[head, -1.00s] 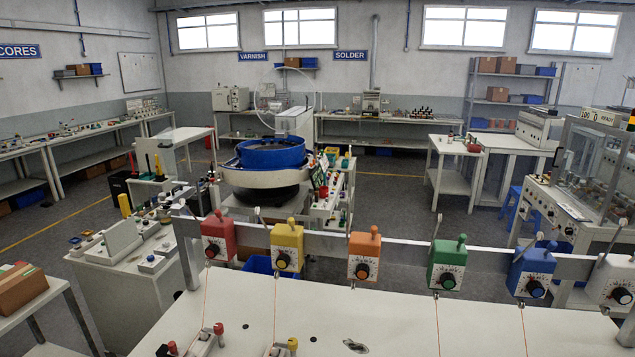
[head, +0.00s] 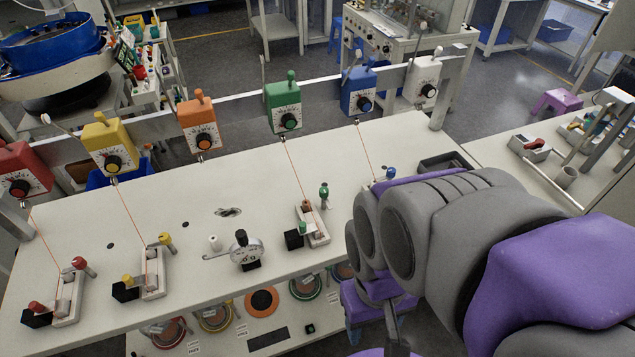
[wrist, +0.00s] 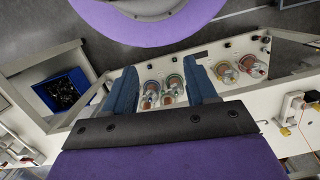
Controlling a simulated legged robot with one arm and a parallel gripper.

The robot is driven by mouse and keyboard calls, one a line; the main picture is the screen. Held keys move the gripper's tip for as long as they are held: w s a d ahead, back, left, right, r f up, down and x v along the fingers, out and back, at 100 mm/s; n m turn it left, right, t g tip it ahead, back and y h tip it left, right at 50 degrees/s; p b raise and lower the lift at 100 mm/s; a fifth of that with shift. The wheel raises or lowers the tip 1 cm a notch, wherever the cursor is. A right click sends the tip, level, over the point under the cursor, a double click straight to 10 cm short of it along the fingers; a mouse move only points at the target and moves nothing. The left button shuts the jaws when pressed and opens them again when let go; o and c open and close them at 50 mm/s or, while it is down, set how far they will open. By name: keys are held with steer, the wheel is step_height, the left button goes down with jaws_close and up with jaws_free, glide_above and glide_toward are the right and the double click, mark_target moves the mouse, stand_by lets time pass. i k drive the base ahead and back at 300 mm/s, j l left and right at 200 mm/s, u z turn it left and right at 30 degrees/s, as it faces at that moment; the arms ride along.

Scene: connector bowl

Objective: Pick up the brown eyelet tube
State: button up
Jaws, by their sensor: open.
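I cannot make out the brown eyelet tube for certain. A small brown piece (head: 306,206) sits on the fixture below the green tension unit in the head view, but it is too small to identify. My gripper (wrist: 161,88) shows in the wrist view with its two blue fingers apart and nothing held between them. Beyond the fingers lie several spools (wrist: 172,83) on a shelf. In the head view my grey and purple arm fills the lower right and hides part of the bench.
A blue bin (wrist: 62,92) with dark contents shows in the wrist view. The bench's left middle has bare patches.

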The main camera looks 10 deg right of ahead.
mark_target(304, 208)
steer(key=i+j+u, duration=0.2)
steer(key=j+u, duration=0.2)
steer(key=i+j+u, duration=0.4)
steer(key=k+l, duration=0.1)
